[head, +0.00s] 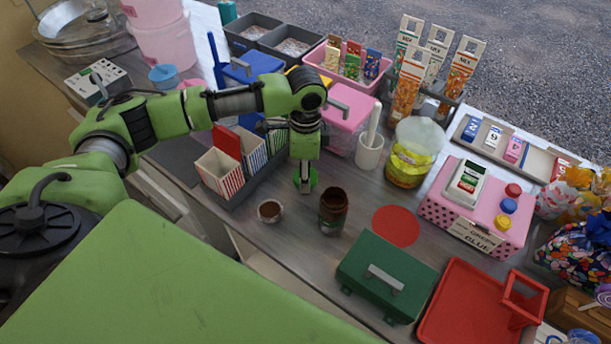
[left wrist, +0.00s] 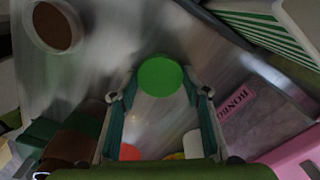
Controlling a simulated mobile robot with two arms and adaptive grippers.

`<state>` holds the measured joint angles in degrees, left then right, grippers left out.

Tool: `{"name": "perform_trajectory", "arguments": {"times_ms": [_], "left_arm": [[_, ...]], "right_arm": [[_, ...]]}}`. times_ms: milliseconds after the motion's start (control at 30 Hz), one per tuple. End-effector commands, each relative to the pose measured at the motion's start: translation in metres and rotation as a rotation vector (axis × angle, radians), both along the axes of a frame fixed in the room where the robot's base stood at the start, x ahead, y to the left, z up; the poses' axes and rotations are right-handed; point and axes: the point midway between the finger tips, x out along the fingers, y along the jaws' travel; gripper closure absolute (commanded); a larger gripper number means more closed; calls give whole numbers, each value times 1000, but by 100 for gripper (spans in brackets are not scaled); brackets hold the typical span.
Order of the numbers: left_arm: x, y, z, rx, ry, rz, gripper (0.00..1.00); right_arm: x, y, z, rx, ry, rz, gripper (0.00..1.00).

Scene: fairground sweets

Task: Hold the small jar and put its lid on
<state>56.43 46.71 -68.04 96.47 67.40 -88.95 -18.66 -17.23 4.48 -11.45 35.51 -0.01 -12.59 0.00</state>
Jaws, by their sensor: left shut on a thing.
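My left gripper (head: 304,186) points down over the counter and is shut on a round green lid (left wrist: 160,76). In the left wrist view the lid lies between the two fingertips (left wrist: 160,92); in the head view it shows partly behind the gripper. Part of the jar appears at the lower left of the left wrist view (left wrist: 72,148). My right gripper is not in view.
A red disc (head: 396,226) and a green box with a handle (head: 387,276) lie to the right. Striped cartons (head: 219,173) stand behind left. A white cup (head: 370,152) stands behind the jar.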

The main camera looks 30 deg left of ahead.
Motion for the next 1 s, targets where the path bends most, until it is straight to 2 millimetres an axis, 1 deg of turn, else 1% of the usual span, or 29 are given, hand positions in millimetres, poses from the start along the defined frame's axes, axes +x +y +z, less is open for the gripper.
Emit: {"name": "perform_trajectory", "arguments": {"times_ms": [167,267,367,500,600,700,833,1000], "left_arm": [[0,0,2,0,-1,0,65],[1,0,12,0,-2,0,65],[1,0,30,-1,-5,-1,65],[2,-1,60,-2,-4,0,65],[1,0,78,-1,-4,0,65],[1,0,90,-1,-2,0,65],[1,0,99,-1,0,0,65],[0,0,101,-1,0,1,65]], "right_arm": [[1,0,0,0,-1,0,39],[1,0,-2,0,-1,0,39],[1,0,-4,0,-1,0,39],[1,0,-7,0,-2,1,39],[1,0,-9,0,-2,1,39],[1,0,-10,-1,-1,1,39],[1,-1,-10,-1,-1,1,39],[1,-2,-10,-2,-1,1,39]]}}
